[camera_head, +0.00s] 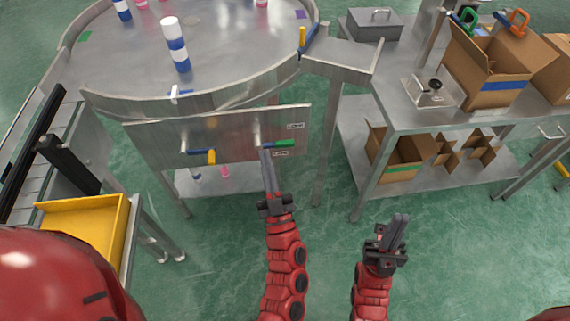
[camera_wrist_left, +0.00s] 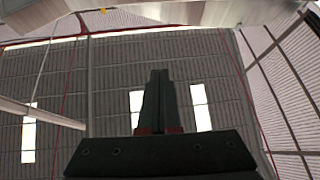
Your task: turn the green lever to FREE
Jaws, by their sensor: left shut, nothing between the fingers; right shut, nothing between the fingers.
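The green lever (camera_head: 286,143) is on the front metal panel (camera_head: 150,145) below the round table. Its green end points right, roughly level, and a blue part meets it at the left. A small label (camera_head: 295,126) sits above it and another (camera_head: 281,154) just below; their print is too small to read surely. My left gripper (camera_head: 266,153) is shut and empty, its tips at or just below the lever's left end; I cannot tell if they touch. The left wrist view shows its closed fingers (camera_wrist_left: 158,100). My right gripper (camera_head: 398,228) is shut and empty, away to the lower right.
A blue and yellow lever (camera_head: 211,157) is on the panel's left. The round table (camera_head: 120,60) above carries striped cans (camera_head: 176,45). A yellow tray (camera_head: 90,230) stands at left. A workbench with cardboard boxes (camera_head: 495,60) is at right. Open floor lies around my right gripper.

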